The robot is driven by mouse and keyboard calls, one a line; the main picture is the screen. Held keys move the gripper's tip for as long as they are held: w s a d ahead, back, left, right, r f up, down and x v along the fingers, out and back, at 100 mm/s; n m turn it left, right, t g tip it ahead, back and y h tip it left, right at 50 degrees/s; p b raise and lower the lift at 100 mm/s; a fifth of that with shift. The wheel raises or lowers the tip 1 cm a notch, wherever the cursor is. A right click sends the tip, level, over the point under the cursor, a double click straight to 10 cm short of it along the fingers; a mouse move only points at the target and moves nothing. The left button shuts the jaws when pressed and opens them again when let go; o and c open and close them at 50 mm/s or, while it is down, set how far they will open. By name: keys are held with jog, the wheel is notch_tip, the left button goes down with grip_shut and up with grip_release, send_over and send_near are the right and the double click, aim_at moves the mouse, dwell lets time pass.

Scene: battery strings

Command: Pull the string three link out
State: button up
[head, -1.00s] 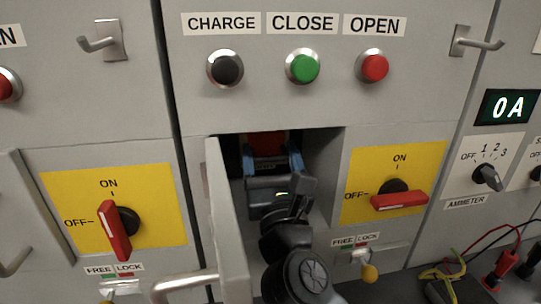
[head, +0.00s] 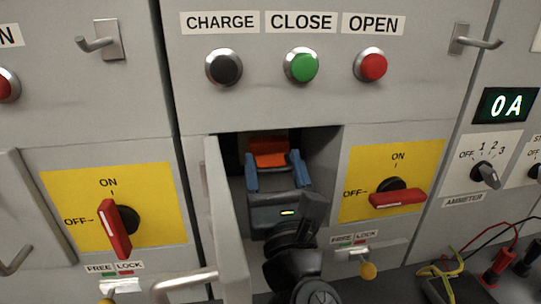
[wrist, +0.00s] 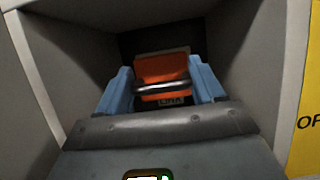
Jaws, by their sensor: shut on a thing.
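The orange link (head: 267,158) is inside the open compartment in the middle panel, with its upper part showing in the head view. In the wrist view the link (wrist: 163,70) has a metal bar handle (wrist: 162,88) across its front and a partly hidden label reading "LINK". My gripper (head: 272,172) reaches into the compartment with two blue fingers, one at each side of the link. In the wrist view the gripper (wrist: 162,92) is shut on the link, its fingers at the ends of the bar. The link's lower part is hidden.
The compartment door (head: 225,220) stands open at the left of my arm, its handle (head: 185,283) sticking out. A red rotary switch (head: 398,198) at the right points sideways to OFF. Compartment walls lie close on both sides.

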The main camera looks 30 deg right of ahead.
jog(key=shift+s+a, duration=0.15)
jog(key=shift+s, duration=0.3)
jog(key=o, duration=1.4)
jog(key=shift+s, duration=0.1)
jog(key=shift+o, duration=0.2)
jog(key=b+v, duration=0.3)
jog(key=v, duration=0.5)
